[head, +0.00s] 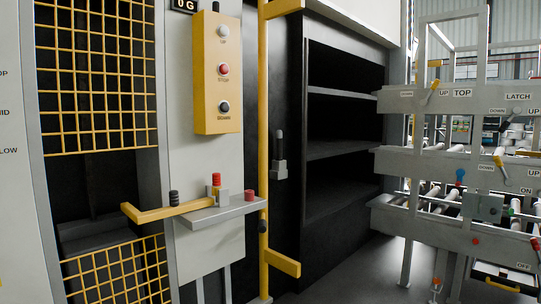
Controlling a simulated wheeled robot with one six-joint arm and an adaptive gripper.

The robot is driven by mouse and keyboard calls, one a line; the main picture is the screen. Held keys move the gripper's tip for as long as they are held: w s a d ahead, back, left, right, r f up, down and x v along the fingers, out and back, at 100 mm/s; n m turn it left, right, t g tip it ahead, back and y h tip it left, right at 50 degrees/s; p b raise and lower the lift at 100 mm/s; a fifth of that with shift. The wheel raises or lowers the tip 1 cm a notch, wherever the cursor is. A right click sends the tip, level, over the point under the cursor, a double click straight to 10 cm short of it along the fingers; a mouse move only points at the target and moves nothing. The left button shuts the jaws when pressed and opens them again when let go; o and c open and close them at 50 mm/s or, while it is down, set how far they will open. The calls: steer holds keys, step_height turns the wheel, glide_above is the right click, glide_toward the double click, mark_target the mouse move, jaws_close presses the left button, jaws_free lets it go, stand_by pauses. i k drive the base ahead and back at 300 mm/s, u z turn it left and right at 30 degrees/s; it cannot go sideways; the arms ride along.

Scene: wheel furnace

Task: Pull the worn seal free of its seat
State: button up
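I cannot tell for sure which part is the worn seal or its seat. A small grey shelf (225,211) juts from the pale panel at centre left. A dark ribbed piece (174,197) stands at its left end, by a yellow bar (170,210). A red-topped piece (216,180) stands upright near the middle, close to a small grey block (222,196). A low red piece (250,195) sits at the right end. My gripper is not in view.
A yellow button box (217,72) hangs above the shelf. A yellow upright pole (263,150) stands just right of it. Yellow mesh guards (97,70) are at left. A dark open cabinet (340,152) and grey roller racks (455,170) with levers stand at right.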

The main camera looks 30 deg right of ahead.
mark_target(279, 133)
steer(key=z, duration=2)
steer(key=i, duration=2.4)
steer(key=u, duration=2.45)
